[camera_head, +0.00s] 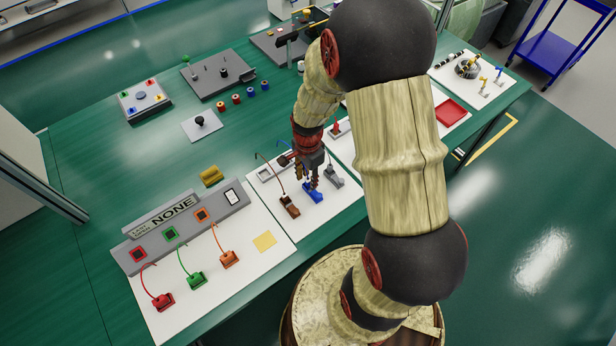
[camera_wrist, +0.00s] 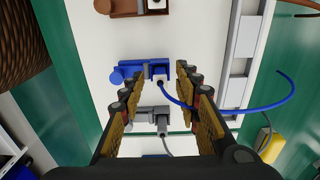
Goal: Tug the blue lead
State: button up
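The blue block also shows in the head view (camera_head: 314,195), on the white board below my gripper (camera_head: 307,183). In the wrist view my gripper (camera_wrist: 160,75) is open, with one finger on each side of the plug's place in the picture and a clear gap between them. I see no grip on the plug or lead. The fingers partly cover the lead; their exact height above it cannot be told.
A brown block (camera_head: 289,206) and a grey block (camera_head: 334,177) with leads flank the blue one closely. A grey rail (camera_wrist: 238,75) lies right of it in the wrist view. Red (camera_head: 163,301), green (camera_head: 196,279) and orange (camera_head: 229,259) blocks stand on the left board.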

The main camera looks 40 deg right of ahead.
aim_at(308, 179)
notch_tip(308, 179, up, 12)
dwell(0.7)
